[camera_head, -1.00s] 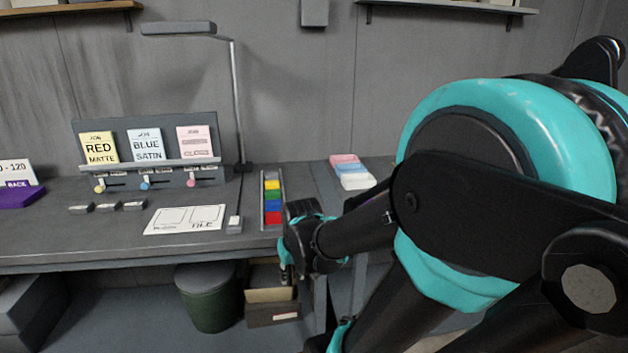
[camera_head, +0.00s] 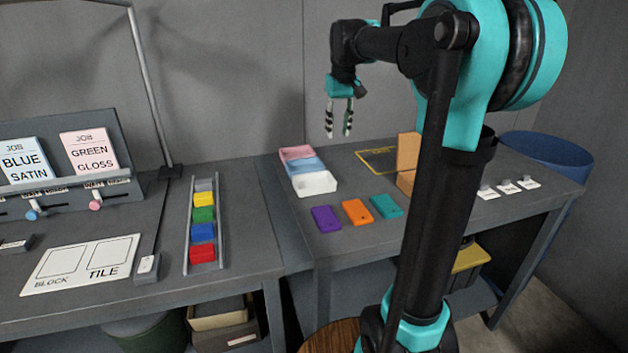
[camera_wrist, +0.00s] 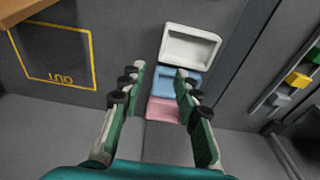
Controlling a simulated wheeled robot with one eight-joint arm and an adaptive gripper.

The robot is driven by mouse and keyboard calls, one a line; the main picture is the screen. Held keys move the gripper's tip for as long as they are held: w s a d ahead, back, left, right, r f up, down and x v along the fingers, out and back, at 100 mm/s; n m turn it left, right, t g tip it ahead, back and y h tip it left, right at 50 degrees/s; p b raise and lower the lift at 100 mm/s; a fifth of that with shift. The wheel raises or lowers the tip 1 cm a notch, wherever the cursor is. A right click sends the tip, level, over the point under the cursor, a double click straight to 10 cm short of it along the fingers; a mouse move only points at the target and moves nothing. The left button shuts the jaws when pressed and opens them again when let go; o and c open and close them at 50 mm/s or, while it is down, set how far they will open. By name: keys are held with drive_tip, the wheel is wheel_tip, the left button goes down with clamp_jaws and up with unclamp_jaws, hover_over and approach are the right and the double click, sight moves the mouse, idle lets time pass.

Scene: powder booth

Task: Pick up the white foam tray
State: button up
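The white foam tray (camera_head: 315,184) lies on the right-hand table near its left edge. It is the nearest of a row of three trays in the head view, with a blue tray (camera_head: 306,166) and a pink tray (camera_head: 296,153) behind it. My gripper (camera_head: 338,134) hangs pointing down above the table, up and right of the trays, open and empty. In the wrist view the white tray (camera_wrist: 190,46) shows empty, just beyond the open fingers (camera_wrist: 160,75). The blue tray and pink tray show between the fingers.
Purple (camera_head: 326,218), orange (camera_head: 357,211) and teal (camera_head: 387,205) blocks lie in front of the trays. A yellow-outlined area (camera_head: 382,160) and an orange-brown upright piece (camera_head: 408,152) are to the right. A rack of coloured blocks (camera_head: 219,225) stands left. A blue bin (camera_head: 548,150) stands behind right.

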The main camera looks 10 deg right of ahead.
hover_over(331, 176)
drive_tip(key=f, duration=1.1)
drive_tip(key=shift+s+d+f, duration=0.1)
drive_tip(key=shift+s+d, duration=0.2)
drive_tip(key=shift+s, duration=0.1)
drive_tip(key=shift+w+a+f, duration=0.1)
drive_tip(key=shift+a+f, duration=0.05)
drive_tip(key=shift+f, duration=1.25)
drive_tip(key=shift+w+a+f, duration=0.1)
drive_tip(key=shift+f, duration=1.25)
clamp_jaws()
